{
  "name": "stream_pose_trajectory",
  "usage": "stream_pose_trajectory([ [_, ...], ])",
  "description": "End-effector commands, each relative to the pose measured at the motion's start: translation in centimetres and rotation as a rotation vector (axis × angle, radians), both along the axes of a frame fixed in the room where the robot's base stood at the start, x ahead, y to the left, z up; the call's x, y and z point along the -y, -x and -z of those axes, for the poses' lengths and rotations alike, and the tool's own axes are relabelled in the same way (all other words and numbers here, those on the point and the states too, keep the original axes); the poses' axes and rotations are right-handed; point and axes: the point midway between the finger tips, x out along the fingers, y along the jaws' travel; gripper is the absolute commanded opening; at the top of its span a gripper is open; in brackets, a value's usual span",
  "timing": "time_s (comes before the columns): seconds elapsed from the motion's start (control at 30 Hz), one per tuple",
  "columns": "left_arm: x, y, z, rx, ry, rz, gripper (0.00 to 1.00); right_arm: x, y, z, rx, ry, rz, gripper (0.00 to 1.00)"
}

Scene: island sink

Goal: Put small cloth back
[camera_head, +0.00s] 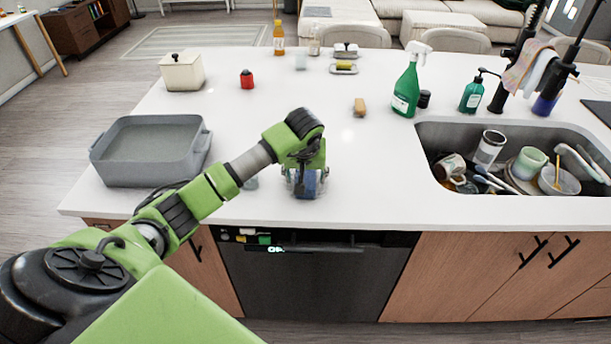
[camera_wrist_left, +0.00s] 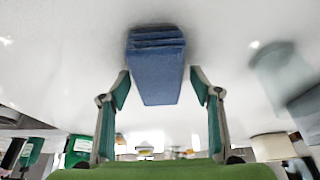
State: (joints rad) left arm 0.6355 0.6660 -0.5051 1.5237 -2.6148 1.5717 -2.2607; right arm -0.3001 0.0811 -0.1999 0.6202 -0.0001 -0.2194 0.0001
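A blue folded cloth (camera_wrist_left: 157,68) lies on the white counter. In the head view it shows as a blue patch (camera_head: 308,184) partly hidden by my left gripper (camera_head: 305,188). My left gripper is over the counter near its front edge, pointing down. In the left wrist view its two fingers are spread, one on each side of the cloth, with a small gap on each side. Other cloths (camera_head: 528,66), pinkish and pale, hang on a black stand behind the sink. My right gripper is not in view.
A grey tub (camera_head: 152,152) stands left of my arm. The sink (camera_head: 455,140) at the right holds several dishes. The counter's middle is mostly clear.

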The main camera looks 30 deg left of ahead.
Motion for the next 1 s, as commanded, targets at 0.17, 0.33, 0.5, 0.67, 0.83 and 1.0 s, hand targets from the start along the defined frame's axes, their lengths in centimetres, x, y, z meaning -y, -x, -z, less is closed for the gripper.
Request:
stream_pose_trajectory([
  [0.17,0.0,0.0,0.0,-0.001,0.001,0.000,0.58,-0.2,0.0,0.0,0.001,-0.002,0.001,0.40],
  [0.33,0.1,0.0,-0.6,-0.001,0.001,0.001,0.58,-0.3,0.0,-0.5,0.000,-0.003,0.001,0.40],
  [0.5,0.5,0.9,-3.0,0.005,-0.004,0.002,0.58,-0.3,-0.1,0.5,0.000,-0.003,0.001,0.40],
  [0.67,1.3,2.1,-6.4,0.005,-0.003,0.002,0.58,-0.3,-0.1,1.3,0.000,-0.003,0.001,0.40],
  [0.83,2.0,3.1,-9.3,0.004,-0.001,0.000,0.58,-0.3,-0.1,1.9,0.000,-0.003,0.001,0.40],
  [1.0,2.4,3.8,-10.9,0.000,-0.001,0.000,0.58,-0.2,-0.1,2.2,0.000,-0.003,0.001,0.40],
])
